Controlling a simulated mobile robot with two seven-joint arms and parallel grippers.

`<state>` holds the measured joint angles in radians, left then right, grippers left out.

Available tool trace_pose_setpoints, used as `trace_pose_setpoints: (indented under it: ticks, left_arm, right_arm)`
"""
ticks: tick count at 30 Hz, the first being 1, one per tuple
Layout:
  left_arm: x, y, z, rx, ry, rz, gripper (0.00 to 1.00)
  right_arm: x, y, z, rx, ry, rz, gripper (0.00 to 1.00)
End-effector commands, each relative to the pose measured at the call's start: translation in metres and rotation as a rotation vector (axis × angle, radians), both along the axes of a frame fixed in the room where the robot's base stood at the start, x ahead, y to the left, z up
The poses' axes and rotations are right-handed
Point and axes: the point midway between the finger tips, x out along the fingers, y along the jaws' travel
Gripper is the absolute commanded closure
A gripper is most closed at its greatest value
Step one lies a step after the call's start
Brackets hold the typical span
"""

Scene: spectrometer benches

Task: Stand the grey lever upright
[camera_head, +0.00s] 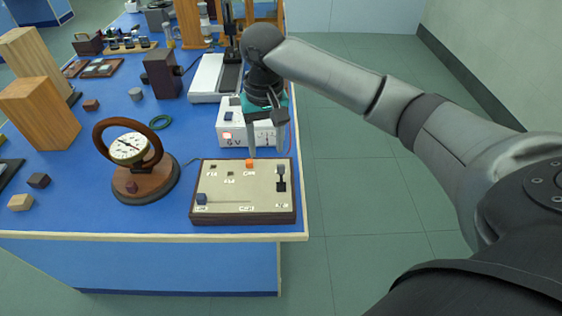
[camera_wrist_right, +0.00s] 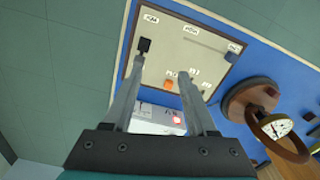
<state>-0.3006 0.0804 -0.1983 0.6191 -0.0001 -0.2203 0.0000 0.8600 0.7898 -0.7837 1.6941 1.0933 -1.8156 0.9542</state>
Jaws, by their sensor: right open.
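The control panel (camera_head: 240,190) is a beige board with a dark rim near the table's front right corner. A dark grey lever (camera_head: 281,170) stands out at its right side by a black slot; its exact tilt is hard to tell. It looks like a dark block in the right wrist view (camera_wrist_right: 144,45). My right gripper (camera_head: 268,152) is open, pointing down over the panel's back edge. In the right wrist view its fingers (camera_wrist_right: 161,68) are apart with nothing between the tips; one tip appears near the lever, contact unclear. My left gripper is out of view.
The panel also has an orange button (camera_head: 250,163) and a dark blue slider knob (camera_head: 201,198). A white box (camera_head: 235,134) with a red light stands behind it. A round gauge (camera_head: 129,148) on a wooden base stands to the left. Open floor lies right of the table.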

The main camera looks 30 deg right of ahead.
Motion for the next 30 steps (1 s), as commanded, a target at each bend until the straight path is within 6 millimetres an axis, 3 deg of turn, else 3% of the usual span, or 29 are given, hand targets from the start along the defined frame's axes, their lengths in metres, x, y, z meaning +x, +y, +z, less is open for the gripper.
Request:
trace_pose_setpoints:
  ticks: [1, 6, 11, 17, 30]
  left_arm:
    - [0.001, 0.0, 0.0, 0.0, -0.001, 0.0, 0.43]
    - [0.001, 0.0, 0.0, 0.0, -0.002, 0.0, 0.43]
    - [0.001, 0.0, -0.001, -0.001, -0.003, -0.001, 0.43]
    - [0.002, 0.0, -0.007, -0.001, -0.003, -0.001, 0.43]
    - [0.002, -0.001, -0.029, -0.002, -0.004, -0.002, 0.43]
  right_arm:
    - [0.006, -0.014, 0.015, -0.007, 0.003, -0.06, 0.43]
    - [0.012, -0.039, 0.044, -0.004, 0.021, -0.196, 0.43]
    - [0.012, -0.046, 0.051, 0.001, 0.029, -0.241, 0.43]
    - [0.012, -0.046, 0.025, 0.0, 0.033, -0.241, 0.43]
    - [0.012, -0.046, -0.068, -0.001, 0.031, -0.239, 0.43]
